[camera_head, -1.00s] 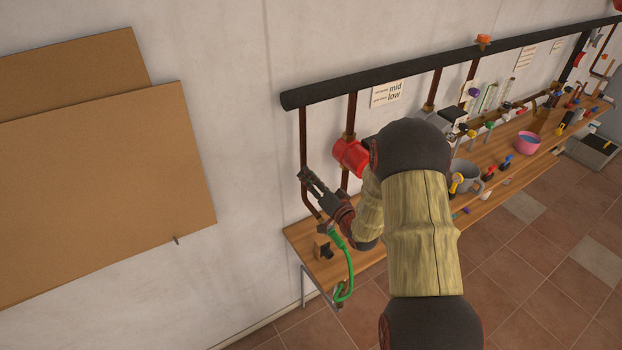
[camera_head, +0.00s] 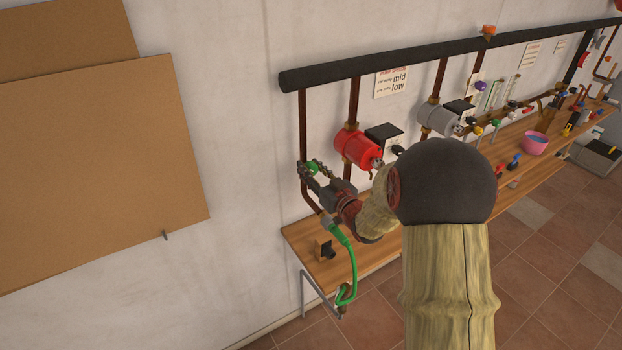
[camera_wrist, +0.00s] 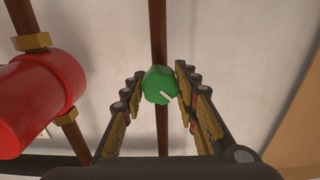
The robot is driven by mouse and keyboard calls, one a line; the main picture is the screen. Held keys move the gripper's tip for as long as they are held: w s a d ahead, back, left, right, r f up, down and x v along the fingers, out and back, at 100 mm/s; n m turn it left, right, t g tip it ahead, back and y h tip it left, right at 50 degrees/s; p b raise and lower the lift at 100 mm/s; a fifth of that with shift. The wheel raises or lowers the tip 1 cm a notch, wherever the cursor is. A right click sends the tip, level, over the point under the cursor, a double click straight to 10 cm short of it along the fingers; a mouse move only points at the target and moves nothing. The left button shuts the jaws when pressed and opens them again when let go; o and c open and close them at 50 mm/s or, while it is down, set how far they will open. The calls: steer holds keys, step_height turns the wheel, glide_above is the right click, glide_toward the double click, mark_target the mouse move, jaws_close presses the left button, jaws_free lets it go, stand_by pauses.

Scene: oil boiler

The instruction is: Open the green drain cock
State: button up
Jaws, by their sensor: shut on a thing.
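The green drain cock (camera_wrist: 160,85) is a round green knob with a short slanted white mark, set in front of a brown vertical pipe (camera_wrist: 158,25) in the wrist view. My gripper (camera_wrist: 160,88) is shut on it, with one finger at each side. In the head view my gripper (camera_head: 308,172) is at the leftmost brown pipe (camera_head: 303,120), above the bench. Green shows along my gripper there; I cannot tell how much of it is the cock.
A red pump (camera_head: 356,147) is close to the right of my gripper. A green hose (camera_head: 351,268) hangs below, past the end of the wooden bench (camera_head: 298,236). A small wooden block (camera_head: 322,248) sits on the bench.

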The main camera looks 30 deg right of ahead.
steer(key=n+b, duration=0.2)
steer(key=b, duration=0.1)
steer(key=n+b, duration=0.1)
steer(key=n, duration=0.1)
steer(key=shift+f+b, duration=0.25)
steer(key=shift+b, duration=0.1)
steer(key=shift+r+n+b, duration=0.1)
steer(key=shift+n+b, duration=0.9)
steer(key=shift+r+n, duration=0.1)
steer(key=shift+n, duration=0.2)
steer(key=o, duration=1.1)
steer(key=shift+o, duration=0.3)
steer(key=s, duration=1.2)
steer(key=shift+d, duration=0.15)
